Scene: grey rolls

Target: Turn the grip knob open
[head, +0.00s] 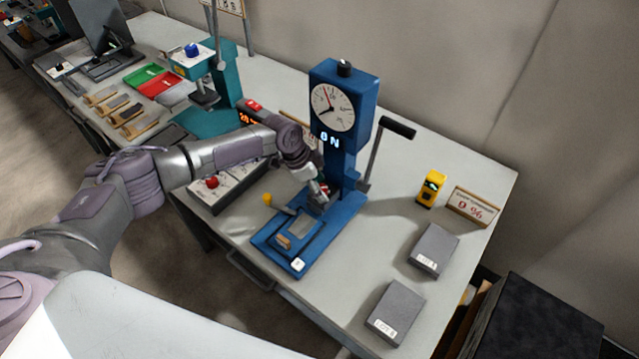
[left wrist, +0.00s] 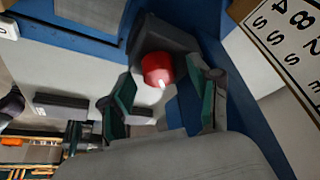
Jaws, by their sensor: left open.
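The blue test stand (head: 343,165) has a round dial and a display reading "0 N". A red knob (left wrist: 157,69), which looks like the grip knob, sits on a dark grip block (left wrist: 163,38) in the left wrist view. In the head view the red knob (head: 325,188) is mostly hidden by my gripper. My left gripper (left wrist: 160,80) is open, its two fingers on either side of the knob in the picture. I cannot tell whether they touch it. In the head view the left gripper (head: 320,192) is in front of the stand's column. My right gripper is not in view.
A black-handled lever (head: 397,128) rises at the stand's right. A yellow device (head: 431,188), a sign reading "0 %" (head: 472,206) and two grey blocks (head: 433,249) (head: 393,313) stand to the right. A control box with a red button (head: 212,182) lies under my left arm.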

